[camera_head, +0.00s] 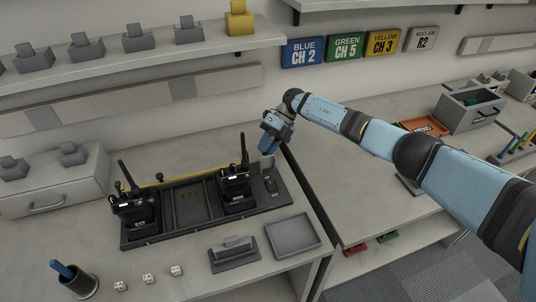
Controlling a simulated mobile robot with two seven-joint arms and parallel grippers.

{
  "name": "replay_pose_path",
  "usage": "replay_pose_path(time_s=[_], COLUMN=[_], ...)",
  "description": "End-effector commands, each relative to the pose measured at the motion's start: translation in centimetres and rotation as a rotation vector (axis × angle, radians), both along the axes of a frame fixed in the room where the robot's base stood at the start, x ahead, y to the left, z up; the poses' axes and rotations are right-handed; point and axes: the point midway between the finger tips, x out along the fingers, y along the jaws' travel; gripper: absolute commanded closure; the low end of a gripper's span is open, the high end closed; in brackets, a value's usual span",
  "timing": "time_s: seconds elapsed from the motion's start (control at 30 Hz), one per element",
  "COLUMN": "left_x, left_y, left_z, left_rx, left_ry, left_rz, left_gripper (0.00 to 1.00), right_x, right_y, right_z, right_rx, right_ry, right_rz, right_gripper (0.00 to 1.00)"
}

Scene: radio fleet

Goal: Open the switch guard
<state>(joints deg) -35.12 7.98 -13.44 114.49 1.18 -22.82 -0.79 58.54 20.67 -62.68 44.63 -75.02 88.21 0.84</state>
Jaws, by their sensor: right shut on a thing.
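The charging rack (210,227) is a dark tray on the left bench with a radio at each side of an empty middle bay. At its right end is a small black switch (270,186). Just behind the switch a pale grey guard flap (267,162) stands raised. My right gripper (268,152) reaches down from above and is shut on the guard. Its fingertips are small here and partly hide the guard's top edge. My left gripper is not in view.
An empty grey tray (292,236) and a grey cradle (234,253) lie in front. A shelf (140,68) runs above at left. A gap separates the two benches.

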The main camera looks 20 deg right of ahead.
Motion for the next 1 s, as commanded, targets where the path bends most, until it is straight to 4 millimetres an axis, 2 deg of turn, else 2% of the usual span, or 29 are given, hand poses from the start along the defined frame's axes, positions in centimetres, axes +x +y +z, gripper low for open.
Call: replay_pose_path(time_s=[0.03,0.63,0.67,0.7,0.77,1.0], left_x=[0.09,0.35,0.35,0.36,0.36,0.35], left_y=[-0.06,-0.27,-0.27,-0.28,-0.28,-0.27], left_z=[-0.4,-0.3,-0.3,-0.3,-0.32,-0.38], left_rx=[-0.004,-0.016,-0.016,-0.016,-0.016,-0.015], left_ry=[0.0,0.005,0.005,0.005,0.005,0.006], left_rz=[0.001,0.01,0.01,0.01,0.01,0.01], left_gripper=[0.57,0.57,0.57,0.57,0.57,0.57], right_x=[0.11,0.27,0.27,0.27,0.27,0.29], right_y=[0.05,0.04,0.04,0.04,0.04,0.03], right_z=[-0.45,-0.21,-0.22,-0.22,-0.21,-0.17], right_rx=[0.0,-0.002,-0.002,-0.002,-0.002,-0.001], right_ry=[0.013,0.055,0.055,0.055,0.055,0.054], right_rz=[-0.001,0.0,0.0,0.0,0.0,0.0], right_gripper=[1.0,1.0,0.8,0.71,0.59,0.59])
